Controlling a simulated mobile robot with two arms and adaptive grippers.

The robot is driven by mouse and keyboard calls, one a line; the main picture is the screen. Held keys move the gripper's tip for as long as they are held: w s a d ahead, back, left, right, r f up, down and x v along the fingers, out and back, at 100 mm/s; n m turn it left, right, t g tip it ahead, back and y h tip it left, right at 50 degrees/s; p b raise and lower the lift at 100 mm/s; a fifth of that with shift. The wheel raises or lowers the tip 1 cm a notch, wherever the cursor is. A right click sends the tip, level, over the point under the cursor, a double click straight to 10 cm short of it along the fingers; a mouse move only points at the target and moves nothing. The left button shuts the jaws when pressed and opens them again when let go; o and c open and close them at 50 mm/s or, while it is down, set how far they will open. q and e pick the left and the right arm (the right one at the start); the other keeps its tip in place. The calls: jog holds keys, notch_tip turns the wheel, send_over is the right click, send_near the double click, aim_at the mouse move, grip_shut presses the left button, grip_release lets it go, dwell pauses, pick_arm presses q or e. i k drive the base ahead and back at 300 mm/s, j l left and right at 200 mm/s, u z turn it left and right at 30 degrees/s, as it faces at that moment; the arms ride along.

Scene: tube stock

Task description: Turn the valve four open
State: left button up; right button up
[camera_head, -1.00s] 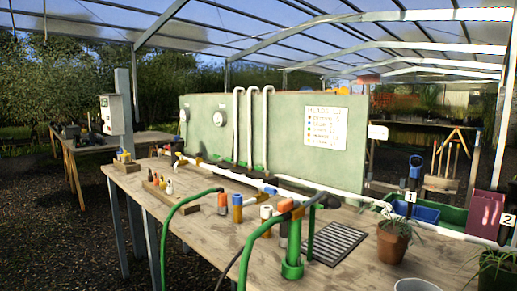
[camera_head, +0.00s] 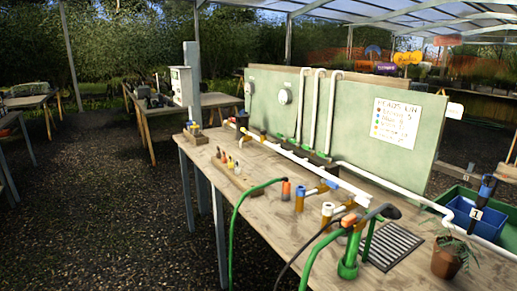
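A white pipe line (camera_head: 310,164) with several coloured valve fittings runs along the wooden bench (camera_head: 262,222). An orange-topped fitting (camera_head: 286,190) joins a green hose. Beside it stand a blue-topped fitting (camera_head: 300,191) and a white-topped fitting (camera_head: 328,209); a blue piece (camera_head: 328,185) sits on a branch. Another orange piece (camera_head: 349,220) is at the green stand (camera_head: 348,267). A colour-keyed list (camera_head: 395,122) hangs on the green panel; its text is too blurred to read surely. I cannot tell which fitting is valve four. Neither of my grippers is in view.
A floor grate (camera_head: 392,246) and a potted plant (camera_head: 447,260) are on the bench's right part. A blue bin (camera_head: 475,220) is beyond. A wooden rack (camera_head: 232,178) holds small bottles. Gravel floor (camera_head: 110,210) is free on the left.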

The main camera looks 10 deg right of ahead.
aim_at(321, 154)
jog(key=i+j+u, duration=0.2)
jog(key=i+u, duration=0.7)
jog(key=i, duration=0.15)
